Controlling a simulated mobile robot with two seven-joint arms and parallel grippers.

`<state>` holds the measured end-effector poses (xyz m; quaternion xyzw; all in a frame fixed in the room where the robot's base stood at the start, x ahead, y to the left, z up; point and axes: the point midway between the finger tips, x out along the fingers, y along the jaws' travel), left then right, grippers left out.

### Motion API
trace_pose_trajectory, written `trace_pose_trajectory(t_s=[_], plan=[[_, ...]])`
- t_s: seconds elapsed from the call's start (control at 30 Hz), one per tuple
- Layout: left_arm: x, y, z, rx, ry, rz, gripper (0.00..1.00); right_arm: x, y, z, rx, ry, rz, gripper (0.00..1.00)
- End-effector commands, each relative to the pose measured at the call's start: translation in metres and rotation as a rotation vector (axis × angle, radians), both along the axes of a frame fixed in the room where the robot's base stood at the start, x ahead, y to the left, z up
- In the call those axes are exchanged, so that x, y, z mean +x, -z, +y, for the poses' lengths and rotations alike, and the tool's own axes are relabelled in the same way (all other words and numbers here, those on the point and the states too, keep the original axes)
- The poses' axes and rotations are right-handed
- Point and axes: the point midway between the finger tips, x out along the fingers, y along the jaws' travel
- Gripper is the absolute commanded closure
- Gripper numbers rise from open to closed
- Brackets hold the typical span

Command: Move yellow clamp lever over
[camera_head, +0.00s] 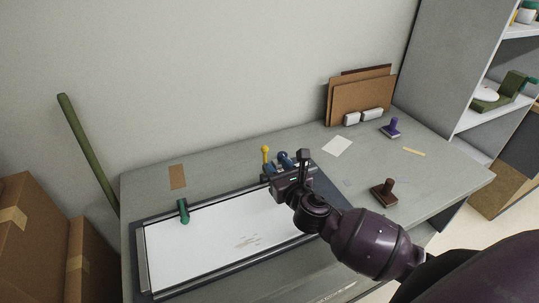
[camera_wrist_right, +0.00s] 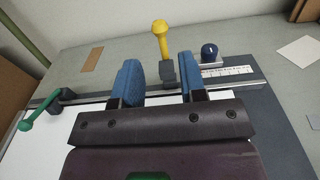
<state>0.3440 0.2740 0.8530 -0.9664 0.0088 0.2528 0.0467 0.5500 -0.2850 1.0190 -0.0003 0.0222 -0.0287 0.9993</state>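The yellow clamp lever (camera_head: 265,155) stands roughly upright at the far edge of the framed white board, with a rounded knob on top. In the right wrist view the yellow lever (camera_wrist_right: 162,42) rises from a dark grey clamp block (camera_wrist_right: 167,73). My right gripper (camera_wrist_right: 158,78) is open, its two blue-padded fingers apart with nothing between them. The lever shows beyond the fingertips, nearer the right finger; I cannot tell the exact gap. In the head view my right gripper (camera_head: 285,167) is close to the lever, on its right. My left gripper is not in view.
A green lever (camera_head: 183,211) is at the board's left side. A dark blue knob (camera_wrist_right: 209,53) stands just right of the yellow lever. A brown-handled stamp (camera_head: 384,192) and a purple stamp (camera_head: 391,128) lie to the right.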

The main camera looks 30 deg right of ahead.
Motion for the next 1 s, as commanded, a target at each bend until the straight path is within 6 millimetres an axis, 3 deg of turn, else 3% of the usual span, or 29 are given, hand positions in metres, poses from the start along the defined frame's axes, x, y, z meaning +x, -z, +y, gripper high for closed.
trace_pose_trajectory(t_s=[0.33, 1.0], plan=[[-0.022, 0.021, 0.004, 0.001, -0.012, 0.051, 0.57, 0.012, 0.002, -0.001, 0.001, 0.0, 0.0, 0.62], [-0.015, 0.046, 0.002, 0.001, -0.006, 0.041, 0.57, 0.081, 0.006, -0.005, 0.002, 0.0, 0.002, 0.63]])
